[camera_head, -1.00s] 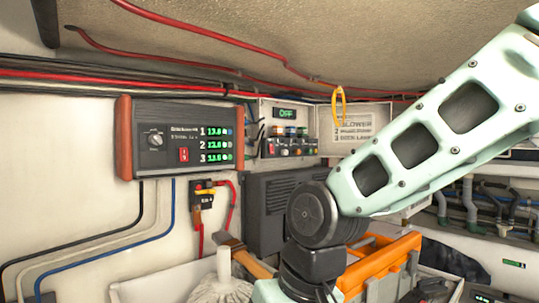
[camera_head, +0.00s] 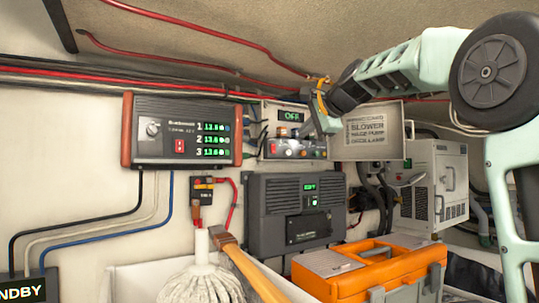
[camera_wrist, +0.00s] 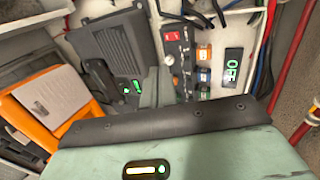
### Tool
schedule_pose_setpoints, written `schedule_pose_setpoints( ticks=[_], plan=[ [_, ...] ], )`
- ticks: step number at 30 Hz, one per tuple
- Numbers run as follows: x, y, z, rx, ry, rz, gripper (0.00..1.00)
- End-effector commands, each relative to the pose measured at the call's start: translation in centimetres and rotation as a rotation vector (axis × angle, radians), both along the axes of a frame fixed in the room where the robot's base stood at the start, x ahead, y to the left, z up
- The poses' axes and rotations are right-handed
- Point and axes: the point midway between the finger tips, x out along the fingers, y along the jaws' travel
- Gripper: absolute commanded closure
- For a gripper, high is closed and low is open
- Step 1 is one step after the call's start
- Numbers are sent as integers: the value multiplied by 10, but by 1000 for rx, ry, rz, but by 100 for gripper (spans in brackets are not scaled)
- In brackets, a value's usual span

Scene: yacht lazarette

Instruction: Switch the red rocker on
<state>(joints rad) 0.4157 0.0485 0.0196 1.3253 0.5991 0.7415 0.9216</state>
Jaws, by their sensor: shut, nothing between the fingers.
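A small switch panel (camera_head: 300,147) on the back wall has a display (camera_head: 290,116) reading "OFF" in green. A red rocker (camera_head: 273,149) is at the left end of its control row, beside orange, white and blue controls. The rocker also shows in the wrist view (camera_wrist: 172,36). My gripper (camera_head: 326,124) is shut and empty, in front of the panel's upper right, apart from the red rocker. In the wrist view its fingers (camera_wrist: 158,87) point toward the panel's control row.
The wide dark box (camera_head: 186,120) with green readouts hangs left of the panel. A dark grey unit (camera_head: 295,190) is below. An orange toolbox (camera_head: 372,263) and a mop (camera_head: 205,275) stand in front. Cables (camera_head: 250,92) run above. A label plate (camera_head: 377,133) is right of the panel.

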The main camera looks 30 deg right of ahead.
Motion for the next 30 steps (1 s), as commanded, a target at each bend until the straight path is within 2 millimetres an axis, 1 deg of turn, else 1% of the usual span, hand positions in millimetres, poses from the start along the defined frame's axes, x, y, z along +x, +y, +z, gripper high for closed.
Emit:
schedule_pose_setpoints(
  ticks=[9,14,17,28,30],
  plan=[
    [0,0,1,1,-1,0,100],
    [10,0,-3,2,2,1,100],
    [23,1,-8,2,4,1,100],
    [92,4,-37,2,4,2,100],
    [104,4,-37,1,3,3,100]
  ],
)
